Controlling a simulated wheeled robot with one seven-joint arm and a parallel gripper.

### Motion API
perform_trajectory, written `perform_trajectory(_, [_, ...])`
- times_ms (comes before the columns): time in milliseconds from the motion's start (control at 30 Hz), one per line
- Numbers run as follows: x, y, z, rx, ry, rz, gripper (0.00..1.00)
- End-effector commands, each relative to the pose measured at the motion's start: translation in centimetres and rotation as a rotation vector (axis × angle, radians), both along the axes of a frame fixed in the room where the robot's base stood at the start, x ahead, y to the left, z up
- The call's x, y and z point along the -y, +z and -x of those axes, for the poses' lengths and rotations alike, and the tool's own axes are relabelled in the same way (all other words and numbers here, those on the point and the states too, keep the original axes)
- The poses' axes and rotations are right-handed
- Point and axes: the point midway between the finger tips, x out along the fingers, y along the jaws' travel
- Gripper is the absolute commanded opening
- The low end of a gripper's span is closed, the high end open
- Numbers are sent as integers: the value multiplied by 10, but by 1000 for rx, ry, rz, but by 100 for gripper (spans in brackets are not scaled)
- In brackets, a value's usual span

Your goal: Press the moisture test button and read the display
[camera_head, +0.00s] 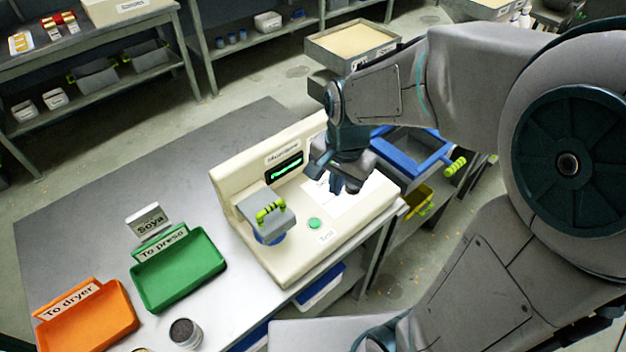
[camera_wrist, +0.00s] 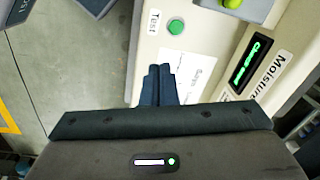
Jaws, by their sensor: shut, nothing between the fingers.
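The cream moisture meter (camera_head: 240,180) stands on the grey table. Its round green test button (camera_head: 314,223) sits beside a "Test" label, and the button also shows in the wrist view (camera_wrist: 176,26). The dark display (camera_head: 285,166) carries green lettering in the wrist view (camera_wrist: 250,62), too small to read surely. A grey lid block with a lime handle (camera_head: 271,209) sits at the meter's left, above a blue round part. My gripper (camera_head: 345,188) is above the right part of the meter, apart from the button. Its fingers (camera_wrist: 160,70) are closed together and empty.
A green "To press" tray (camera_head: 180,270), an orange "To dryer" tray (camera_head: 95,320), a "Soya" sign (camera_head: 148,221) and a small jar (camera_head: 185,332) are left of the meter. A blue-rimmed bin (camera_head: 425,155) stands beyond its right side. The table's far left is clear.

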Motion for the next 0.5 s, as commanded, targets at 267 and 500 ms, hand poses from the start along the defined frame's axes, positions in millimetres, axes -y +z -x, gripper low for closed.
perform_trajectory(267, [-33, -4, -23, -66, -236, 32, 0])
perform_trajectory(500, [-40, -8, -28, -72, -303, 43, 0])
